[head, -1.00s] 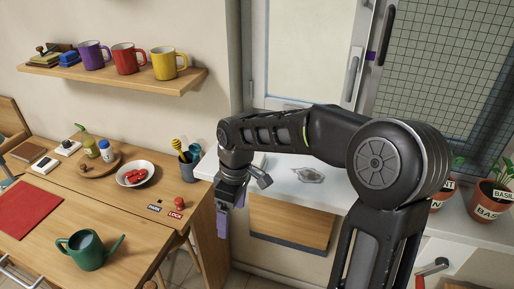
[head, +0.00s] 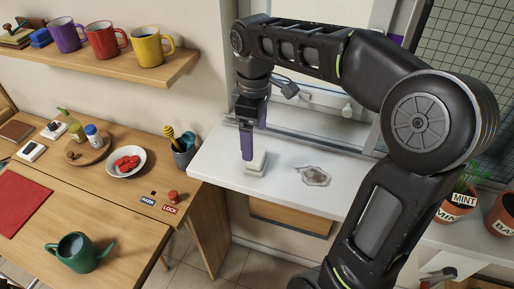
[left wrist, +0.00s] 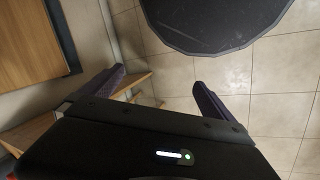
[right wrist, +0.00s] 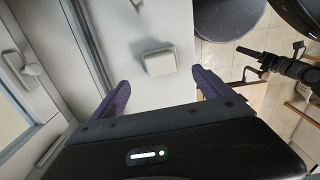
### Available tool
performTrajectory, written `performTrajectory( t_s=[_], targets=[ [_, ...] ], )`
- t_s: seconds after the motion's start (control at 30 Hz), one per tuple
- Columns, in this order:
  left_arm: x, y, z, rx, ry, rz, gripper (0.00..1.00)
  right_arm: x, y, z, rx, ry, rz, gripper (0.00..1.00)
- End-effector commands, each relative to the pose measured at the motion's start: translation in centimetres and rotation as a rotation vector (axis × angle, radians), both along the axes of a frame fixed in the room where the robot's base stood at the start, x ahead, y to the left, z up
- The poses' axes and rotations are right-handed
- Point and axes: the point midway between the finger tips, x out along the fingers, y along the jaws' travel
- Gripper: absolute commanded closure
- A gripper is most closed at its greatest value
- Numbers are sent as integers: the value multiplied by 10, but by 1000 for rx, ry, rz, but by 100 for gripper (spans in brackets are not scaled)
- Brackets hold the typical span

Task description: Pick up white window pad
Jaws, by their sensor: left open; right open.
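The white window pad (head: 257,163) lies on the white window sill near its left end. In the right wrist view the pad (right wrist: 158,61) is a small pale block, ahead of and between the open fingers. My right gripper (head: 250,145) points down just above and beside the pad, and nothing is between its fingers. It also shows in the right wrist view (right wrist: 165,92). I cannot tell from the head view whether a finger touches the pad. My left gripper (left wrist: 160,85) is open and empty above the tiled floor; the head view does not show it.
A grey smudge or crumpled patch (head: 314,176) lies on the sill (head: 285,185) right of the pad. The window frame rises behind. Plant pots (head: 458,205) stand at the right. A wooden desk (head: 110,215) holds a green watering can (head: 78,253), a bowl and a cup.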

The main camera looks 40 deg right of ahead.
Motion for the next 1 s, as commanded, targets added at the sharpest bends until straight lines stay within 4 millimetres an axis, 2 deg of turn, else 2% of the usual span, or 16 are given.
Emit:
performTrajectory(
  t_s=[0.27, 0.53, 0.87, 1.0],
  targets=[
    [0, 0, 0, 0, 0, 0, 0, 0, 0, -1, 0, 0, 0, 11],
    [0, 0, 2, 1, 1, 1, 0, -1, 0, -24, 0, 1, 0, 11],
    [0, 0, 2, 1, 1, 1, 0, 0, 0, -27, 1, 1, 0, 11],
    [-1, 0, 7, 2, 3, 0, 0, -2, -2, -37, 1, 4, -1, 11]
  ],
)
